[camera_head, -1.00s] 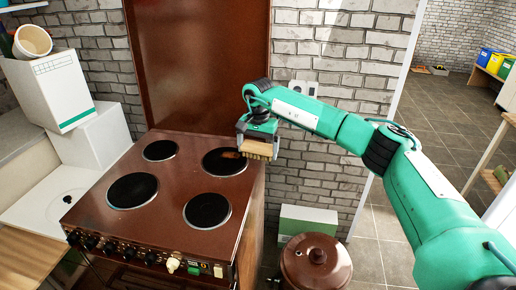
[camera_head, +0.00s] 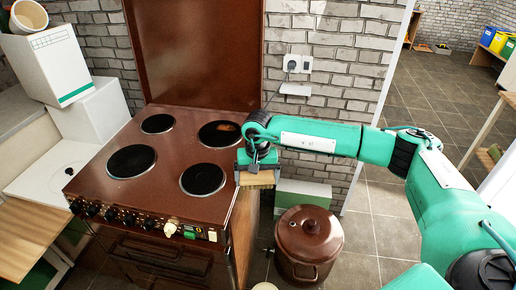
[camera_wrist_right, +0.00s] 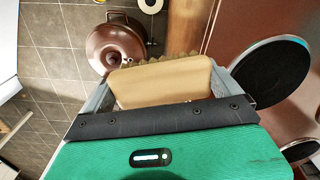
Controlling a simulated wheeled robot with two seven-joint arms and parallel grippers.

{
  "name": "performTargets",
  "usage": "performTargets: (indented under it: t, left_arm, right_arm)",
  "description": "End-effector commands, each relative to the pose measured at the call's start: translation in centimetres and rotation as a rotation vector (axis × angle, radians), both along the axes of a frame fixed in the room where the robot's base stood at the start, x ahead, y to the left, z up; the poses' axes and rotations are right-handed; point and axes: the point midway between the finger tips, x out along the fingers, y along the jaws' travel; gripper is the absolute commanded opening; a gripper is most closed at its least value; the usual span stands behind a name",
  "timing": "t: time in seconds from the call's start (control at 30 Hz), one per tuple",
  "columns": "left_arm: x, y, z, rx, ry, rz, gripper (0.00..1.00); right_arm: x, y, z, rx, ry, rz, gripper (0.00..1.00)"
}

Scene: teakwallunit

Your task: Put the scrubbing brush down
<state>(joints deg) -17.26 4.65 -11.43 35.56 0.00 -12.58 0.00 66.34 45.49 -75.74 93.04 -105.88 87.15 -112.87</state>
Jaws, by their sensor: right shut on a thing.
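The scrubbing brush (camera_head: 257,178) has a pale wooden block, and its bristle edge shows in the right wrist view, where the block (camera_wrist_right: 160,84) fills the space between the fingers. My right gripper (camera_head: 257,167) is shut on the brush and holds it by the right edge of the brown stove (camera_head: 165,195). The gripper hides part of the brush. My left gripper is not in view.
A brown lidded pot (camera_head: 309,232) stands on the floor right of the stove, with a white and green box (camera_head: 302,193) behind it. White boxes (camera_head: 92,110) stand left of the stove. The stove has several dark hotplates (camera_head: 203,179). Open tiled floor lies at right.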

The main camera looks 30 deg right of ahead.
Motion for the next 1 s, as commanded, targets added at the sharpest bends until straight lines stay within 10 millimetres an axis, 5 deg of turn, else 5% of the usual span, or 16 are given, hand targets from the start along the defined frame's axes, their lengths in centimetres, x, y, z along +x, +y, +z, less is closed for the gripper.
performTargets:
  t: [0.13, 0.43, 1.0]
  left_arm:
    - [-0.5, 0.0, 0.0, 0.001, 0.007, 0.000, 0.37]
    - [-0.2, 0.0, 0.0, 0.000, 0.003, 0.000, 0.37]
    - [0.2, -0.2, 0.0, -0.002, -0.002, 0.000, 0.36]
  right_arm:
    - [-4.5, 2.4, -4.0, 0.002, 0.004, 0.160, 0.76]
    - [-10.2, 5.5, -9.2, 0.001, 0.003, 0.374, 0.76]
    - [-10.0, 5.6, -9.2, 0.002, -0.001, 0.375, 0.76]
